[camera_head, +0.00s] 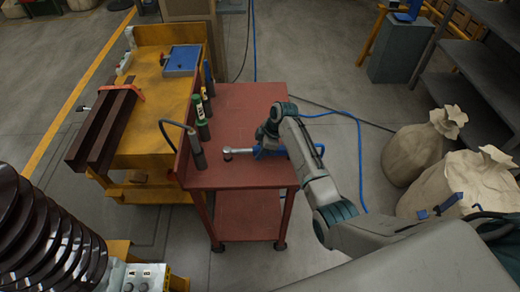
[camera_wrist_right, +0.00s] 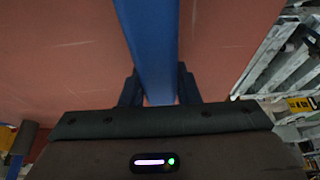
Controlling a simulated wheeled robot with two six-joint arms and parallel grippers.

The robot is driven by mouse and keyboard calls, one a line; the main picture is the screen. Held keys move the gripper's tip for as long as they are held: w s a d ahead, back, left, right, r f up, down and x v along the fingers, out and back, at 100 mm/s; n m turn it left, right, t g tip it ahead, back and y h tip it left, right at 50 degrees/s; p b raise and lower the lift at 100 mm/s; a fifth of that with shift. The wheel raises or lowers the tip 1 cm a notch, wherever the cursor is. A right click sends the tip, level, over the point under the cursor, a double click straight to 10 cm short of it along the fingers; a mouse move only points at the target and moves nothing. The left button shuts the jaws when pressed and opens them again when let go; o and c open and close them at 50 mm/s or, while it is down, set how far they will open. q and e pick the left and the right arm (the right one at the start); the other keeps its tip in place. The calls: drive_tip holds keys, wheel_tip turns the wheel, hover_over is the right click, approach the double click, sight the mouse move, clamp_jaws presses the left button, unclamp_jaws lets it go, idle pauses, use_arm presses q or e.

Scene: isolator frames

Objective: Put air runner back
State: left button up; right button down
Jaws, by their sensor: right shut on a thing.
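The air runner (camera_head: 240,150) has a silver head and a blue body, and it is at the top of the red cart (camera_head: 236,98). Its head points left, close to the grey cylinder at the cart's left edge. My right gripper (camera_head: 262,146) is shut on its blue part. In the right wrist view the blue body (camera_wrist_right: 148,45) runs between the two dark fingers of my right gripper (camera_wrist_right: 158,88), with the red cart top behind. I cannot tell whether the tool touches the cart top. My left gripper is not in view.
Grey and green cylinders (camera_head: 201,118) stand along the cart's left edge. A yellow workbench (camera_head: 160,95) with dark beams is to the left. A blue hose (camera_head: 359,150) trails on the right, near tan sacks (camera_head: 410,150). The cart's far top is clear.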

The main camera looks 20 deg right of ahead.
drive_tip(key=c, duration=1.1)
unclamp_jaws()
drive_tip(key=b+v, duration=0.3)
drive_tip(key=v, duration=0.8)
drive_tip(key=shift+r, duration=0.2)
drive_tip(key=shift+s+d+r, duration=0.15)
drive_tip(key=shift+r, duration=0.2)
